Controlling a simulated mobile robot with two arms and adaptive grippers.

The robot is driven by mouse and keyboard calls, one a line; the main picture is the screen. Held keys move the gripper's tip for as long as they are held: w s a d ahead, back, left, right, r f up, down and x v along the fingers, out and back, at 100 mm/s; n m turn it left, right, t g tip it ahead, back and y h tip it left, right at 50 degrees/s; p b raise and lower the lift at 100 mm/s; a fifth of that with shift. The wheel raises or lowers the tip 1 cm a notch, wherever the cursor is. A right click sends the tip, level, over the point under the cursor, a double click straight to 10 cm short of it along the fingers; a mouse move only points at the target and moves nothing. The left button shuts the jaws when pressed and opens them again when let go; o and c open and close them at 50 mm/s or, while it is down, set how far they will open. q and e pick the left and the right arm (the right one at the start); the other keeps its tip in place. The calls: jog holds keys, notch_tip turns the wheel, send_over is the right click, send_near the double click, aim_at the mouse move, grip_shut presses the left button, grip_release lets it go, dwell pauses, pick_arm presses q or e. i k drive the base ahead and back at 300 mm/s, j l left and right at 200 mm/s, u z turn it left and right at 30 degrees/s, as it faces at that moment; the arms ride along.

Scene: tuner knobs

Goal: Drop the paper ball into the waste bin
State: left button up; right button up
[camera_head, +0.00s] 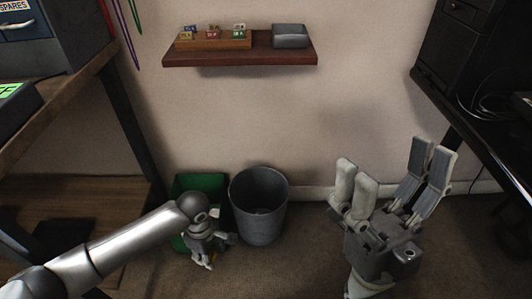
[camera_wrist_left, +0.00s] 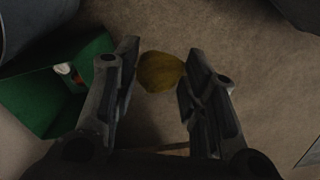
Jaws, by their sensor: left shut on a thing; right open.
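My left gripper (camera_head: 206,262) is low near the floor, in front of the bins in the head view. The left wrist view shows its two fingers (camera_wrist_left: 158,75) on either side of a yellow-brown ball (camera_wrist_left: 160,72), which looks like the paper ball; the gripper is shut on it. The ball cannot be made out in the head view. The grey round waste bin (camera_head: 259,207) stands upright on the floor by the wall, right of and behind the left gripper. My right gripper (camera_head: 390,168) is open and empty at the right.
A green box (camera_head: 203,181) stands left of the grey bin, partly behind my left arm; it also shows in the left wrist view (camera_wrist_left: 35,105). A wall shelf (camera_head: 240,58) hangs above. A wooden bench (camera_head: 60,100) is left, a dark desk (camera_head: 480,140) right.

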aim_at(254, 241)
jog(key=i+l, duration=0.3)
jog(key=i, duration=0.15)
jog(key=i+l, duration=0.35)
jog(key=i, duration=0.15)
